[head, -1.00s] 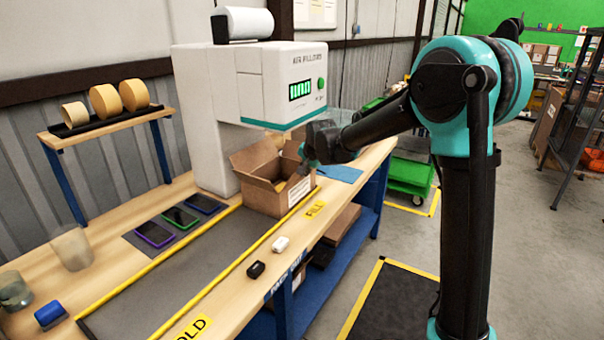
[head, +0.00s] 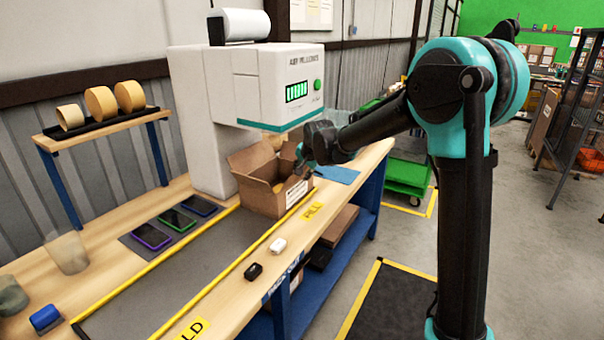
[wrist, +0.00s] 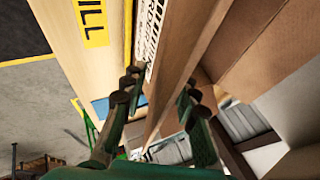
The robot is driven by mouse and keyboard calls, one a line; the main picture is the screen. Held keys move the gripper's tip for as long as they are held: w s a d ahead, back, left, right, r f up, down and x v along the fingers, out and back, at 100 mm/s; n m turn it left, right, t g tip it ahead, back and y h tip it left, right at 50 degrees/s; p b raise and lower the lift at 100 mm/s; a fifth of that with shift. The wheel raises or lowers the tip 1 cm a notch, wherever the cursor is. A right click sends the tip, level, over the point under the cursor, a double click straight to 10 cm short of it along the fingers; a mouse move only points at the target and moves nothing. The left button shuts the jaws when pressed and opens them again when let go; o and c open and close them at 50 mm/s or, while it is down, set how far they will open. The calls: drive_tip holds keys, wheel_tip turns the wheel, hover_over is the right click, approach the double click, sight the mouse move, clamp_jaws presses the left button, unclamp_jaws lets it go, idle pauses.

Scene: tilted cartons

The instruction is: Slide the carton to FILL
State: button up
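The open brown carton (head: 262,196) stands at the far end of the grey lane, beside the yellow FILL label (head: 313,211) and in front of the air pillow machine. Its flaps are spread. The wrist view shows a carton wall (wrist: 178,62) with a white printed label, and the FILL label (wrist: 91,22) beyond the yellow line. My gripper (head: 301,160) is at the carton's right-hand rim. In the wrist view my gripper's fingers (wrist: 163,88) are apart, one on each side of the wall's edge; contact cannot be told. The carton's inside is mostly hidden.
The air pillow machine (head: 245,95) rises right behind the carton. Yellow strips edge the grey lane (head: 190,262), whose near part is clear. Several phones (head: 176,220) lie left of it; small black (head: 253,271) and white (head: 278,245) items lie right.

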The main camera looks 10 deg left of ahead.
drive_tip(key=v, duration=1.1)
drive_tip(key=shift+s+r, duration=0.25)
drive_tip(key=shift+r, duration=0.1)
drive_tip(key=shift+d, duration=0.1)
drive_tip(key=s+d+f+n+h, duration=0.1)
drive_tip(key=s+d+f, duration=0.4)
drive_tip(key=d, duration=0.3)
drive_tip(key=s+d+f+n+g+h, duration=0.1)
drive_tip(key=s+d+f, duration=0.45)
drive_tip(key=d, duration=0.35)
drive_tip(key=s+d+f+n+h, duration=0.1)
drive_tip(key=s+d+f, duration=0.35)
drive_tip(key=d, duration=0.35)
drive_tip(key=s+d+f+n, duration=0.1)
drive_tip(key=s+d+f, duration=0.2)
drive_tip(key=s, duration=0.3)
drive_tip(key=s+d+f+n+g, duration=0.1)
drive_tip(key=s+d+f, duration=0.3)
drive_tip(key=s, duration=0.3)
drive_tip(key=shift+s+h, duration=0.2)
drive_tip(key=shift+h, duration=0.1)
